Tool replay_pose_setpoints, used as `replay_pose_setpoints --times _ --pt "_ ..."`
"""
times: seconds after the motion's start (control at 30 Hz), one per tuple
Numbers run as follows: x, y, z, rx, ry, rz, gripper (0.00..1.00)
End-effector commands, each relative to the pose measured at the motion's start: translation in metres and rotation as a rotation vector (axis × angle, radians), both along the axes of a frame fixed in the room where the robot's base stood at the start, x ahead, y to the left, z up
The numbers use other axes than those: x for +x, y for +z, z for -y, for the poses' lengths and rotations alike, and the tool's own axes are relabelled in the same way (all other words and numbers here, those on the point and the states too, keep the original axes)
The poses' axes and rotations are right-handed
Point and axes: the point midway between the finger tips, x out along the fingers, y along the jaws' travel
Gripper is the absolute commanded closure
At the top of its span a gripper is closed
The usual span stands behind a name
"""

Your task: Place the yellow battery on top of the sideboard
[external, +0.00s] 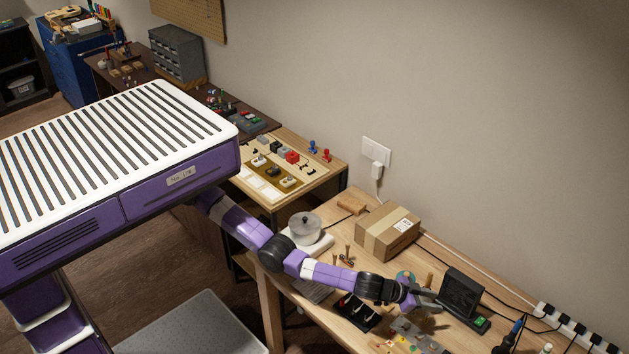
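My gripper (430,299) is at the end of my purple and white arm, low over the right part of the front wooden table (345,250). Its dark fingers are small in the picture, and I cannot tell whether they are open or shut or hold anything. I cannot make out a yellow battery for certain. Small yellow pieces lie among parts on a grey mat (409,331) near the bottom edge, just below the gripper. I cannot tell which piece of furniture is the sideboard.
A cardboard box (388,232), a pot-like container (304,229) and a black screen device (461,293) stand on the front table. A lower table (330,172) with small parts, a dark desk with grey drawers (178,54) and a blue cabinet (68,62) stand farther back.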

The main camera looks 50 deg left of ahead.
Motion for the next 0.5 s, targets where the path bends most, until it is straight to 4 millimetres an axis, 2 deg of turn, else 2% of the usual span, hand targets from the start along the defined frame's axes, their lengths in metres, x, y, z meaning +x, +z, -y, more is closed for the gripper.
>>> replay_pose_setpoints --times 0.27,0.5 --pt "0.014 -0.01 -0.02 0.089 -0.122 -0.079 0.62" --pt "-0.004 -0.023 -0.04 0.185 -0.361 -0.153 0.62"
